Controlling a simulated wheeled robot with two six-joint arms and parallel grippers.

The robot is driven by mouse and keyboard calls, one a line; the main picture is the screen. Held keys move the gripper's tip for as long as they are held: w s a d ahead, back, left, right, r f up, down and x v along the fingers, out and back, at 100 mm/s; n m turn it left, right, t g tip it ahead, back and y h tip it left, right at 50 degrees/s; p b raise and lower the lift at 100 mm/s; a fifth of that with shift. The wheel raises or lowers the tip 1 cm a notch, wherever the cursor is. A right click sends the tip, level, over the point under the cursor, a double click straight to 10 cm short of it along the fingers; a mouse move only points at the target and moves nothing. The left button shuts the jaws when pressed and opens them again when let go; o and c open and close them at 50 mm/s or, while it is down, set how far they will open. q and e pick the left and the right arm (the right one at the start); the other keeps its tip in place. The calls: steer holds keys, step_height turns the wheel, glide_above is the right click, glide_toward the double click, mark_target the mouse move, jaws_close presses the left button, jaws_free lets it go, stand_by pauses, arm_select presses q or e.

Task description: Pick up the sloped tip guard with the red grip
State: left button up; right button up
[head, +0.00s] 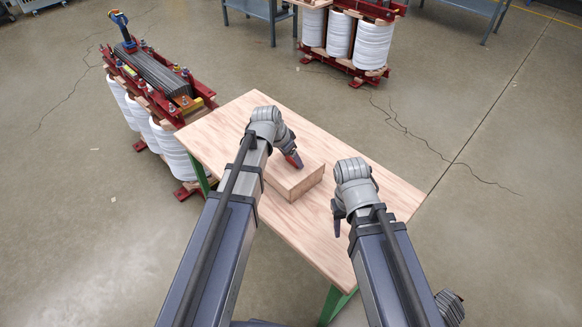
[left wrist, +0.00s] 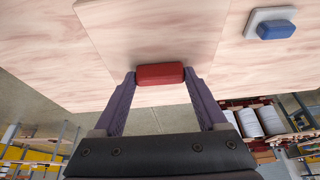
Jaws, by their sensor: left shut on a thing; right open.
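The red grip (left wrist: 160,75) is between the two fingers of my left gripper (left wrist: 160,78) in the left wrist view. In the head view the left gripper (head: 292,158) is shut on this red grip (head: 294,160), over the wooden block (head: 298,184). The guard part under the grip is hidden, so I cannot tell its slope or whether it touches the block. A piece with a blue grip (left wrist: 276,30) on a pale grey plate lies on the wood in the left wrist view. My right gripper (head: 337,220) is open and empty over the table's right part.
The wooden table (head: 235,128) has free room behind the block and to its right. A red-framed core with white coils (head: 160,85) stands on the floor at left. Another coil unit (head: 350,40) and blue-grey benches (head: 262,8) are at the back.

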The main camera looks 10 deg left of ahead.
arm_select(q)
jaws_close()
step_height(320, 180, up, 10)
steer(key=p, duration=1)
